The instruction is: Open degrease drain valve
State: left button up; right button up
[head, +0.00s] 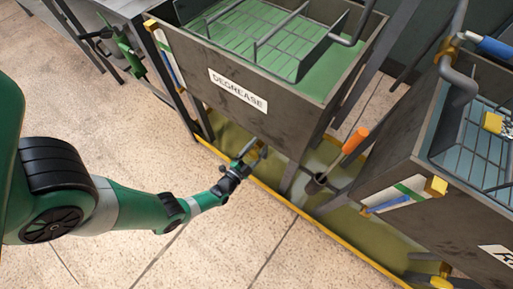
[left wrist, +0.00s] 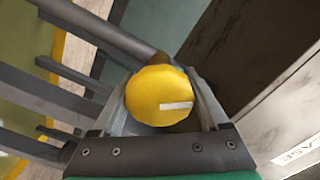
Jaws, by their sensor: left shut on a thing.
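The degrease tank (head: 238,92) is a dark grey, box-shaped tank labelled DEGREASE, with green liquid in it. My left gripper (head: 250,158) is low, near the tank's lower front. In the left wrist view, a round yellow valve knob (left wrist: 152,90) sits between the two fingers. The gripper is shut on it, one finger on each side. A short white mark on the knob's face runs nearly level from its middle to the right. A brownish stem shows behind the knob. In the head view the knob cannot be made out. My right gripper is in neither view.
A yellow-edged drip tray (head: 278,197) lies under the tanks. An orange-handled tool (head: 355,140) stands between the degrease tank and a second tank (head: 425,185) on the right. A yellow knob (head: 440,283) shows at that tank's base. The tiled floor in front is clear.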

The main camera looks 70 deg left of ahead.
pick_arm(q)
jog(key=shift+n, duration=0.3)
jog(key=n, duration=1.1)
jog(key=shift+s+a+r, duration=0.1)
jog(key=n, duration=0.6)
jog(key=shift+a+n, duration=0.1)
jog(key=shift+n, duration=0.3)
jog(key=n, duration=0.5)
jog(key=shift+n, duration=0.3)
jog(key=o, duration=1.2)
jog(key=shift+s, duration=0.1)
jog(key=shift+o, duration=0.2)
